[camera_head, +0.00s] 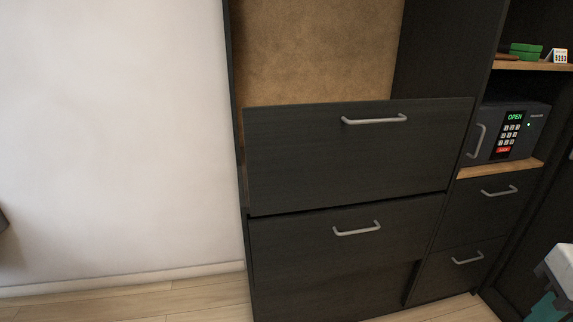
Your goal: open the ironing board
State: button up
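I cannot make out an unfolded ironing board. A dark wood cabinet holds a wide upper front panel (350,158) with a silver bar handle (374,120). This panel stands a little forward of the cabinet, and its top edge is visible. Below it is a second wide dark front (345,250) with its own bar handle (357,229). Its lower part shows a darker recess. Whether either front hides the ironing board cannot be told. My gripper is not in view.
To the right, a dark safe (508,132) reading OPEN sits on a wooden shelf above two small drawers (492,200). Green items (524,50) lie on the shelf above. A pale grey and teal object (556,275) cuts into the lower right corner. Light wood floor (130,302) is clear at left.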

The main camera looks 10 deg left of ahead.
aim_at(301, 156)
jog(key=u, duration=0.35)
jog(key=k, duration=0.5)
jog(key=u, duration=0.3)
jog(key=i, duration=1)
jog(key=z, duration=0.5)
